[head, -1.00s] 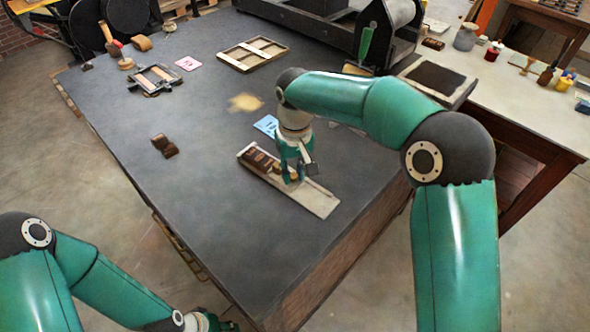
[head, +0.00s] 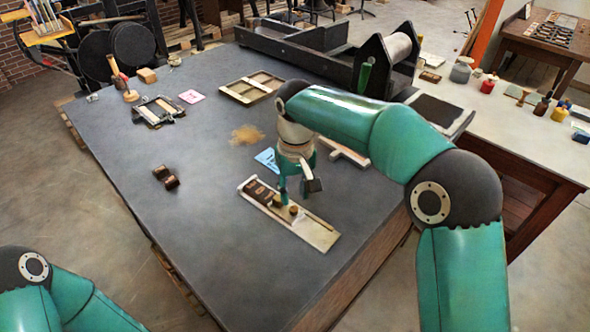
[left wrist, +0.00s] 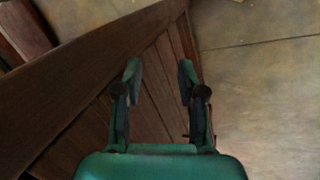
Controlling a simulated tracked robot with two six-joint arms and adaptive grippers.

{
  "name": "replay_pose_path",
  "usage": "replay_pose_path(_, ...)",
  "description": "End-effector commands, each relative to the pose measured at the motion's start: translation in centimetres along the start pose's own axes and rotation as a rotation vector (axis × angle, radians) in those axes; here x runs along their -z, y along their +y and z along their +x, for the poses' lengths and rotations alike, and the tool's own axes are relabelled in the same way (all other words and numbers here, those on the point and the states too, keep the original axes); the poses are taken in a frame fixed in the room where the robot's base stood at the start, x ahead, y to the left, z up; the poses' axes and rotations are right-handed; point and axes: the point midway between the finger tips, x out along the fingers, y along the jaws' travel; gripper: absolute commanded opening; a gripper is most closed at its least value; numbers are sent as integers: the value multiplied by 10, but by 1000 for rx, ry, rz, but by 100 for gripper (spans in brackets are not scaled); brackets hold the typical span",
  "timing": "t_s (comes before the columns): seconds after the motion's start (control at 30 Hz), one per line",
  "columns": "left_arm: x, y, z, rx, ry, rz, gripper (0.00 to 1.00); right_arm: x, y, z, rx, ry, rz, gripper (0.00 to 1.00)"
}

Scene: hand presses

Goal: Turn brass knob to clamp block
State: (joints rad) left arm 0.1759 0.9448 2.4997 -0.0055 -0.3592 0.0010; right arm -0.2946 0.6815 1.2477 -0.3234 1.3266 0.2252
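A pale narrow tray (head: 318,236) lies at the near right of the dark table. A dark brown block (head: 261,192) sits in its left part. Next to the block are two small brass-coloured pieces (head: 277,201), (head: 294,210); one is probably the knob, but they are too small to tell apart. My right gripper (head: 294,198) points down just above these pieces, with its fingers apart and nothing visibly held. I cannot tell whether a fingertip touches a piece. My left gripper (left wrist: 160,70) is open and empty in the left wrist view, beside the table's wooden side.
Two small brown blocks (head: 165,178) lie left of the tray. A blue card (head: 267,159) and a sandy patch (head: 247,134) lie behind it. A wooden frame (head: 252,87), a small clamp frame (head: 157,109) and a black press with a roller (head: 398,47) stand farther back. The table's front left is clear.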

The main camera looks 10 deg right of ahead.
Motion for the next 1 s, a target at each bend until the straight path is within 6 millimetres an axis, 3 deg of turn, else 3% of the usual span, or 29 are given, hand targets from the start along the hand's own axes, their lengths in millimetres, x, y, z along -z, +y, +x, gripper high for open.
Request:
replay_pose_path(0.2, 0, 0, 0, 0, 0, 0, 40, 1, 0, -45, 1, 4, -1, 34)
replay_pose_path(0.4, 0, 0, 0, 0, 0, 0, 40, 2, 0, -67, 0, 1, 0, 34)
replay_pose_path(1.0, 0, 0, 1, 0, 0, 0, 40, 1, 0, -72, 0, 0, 0, 34)
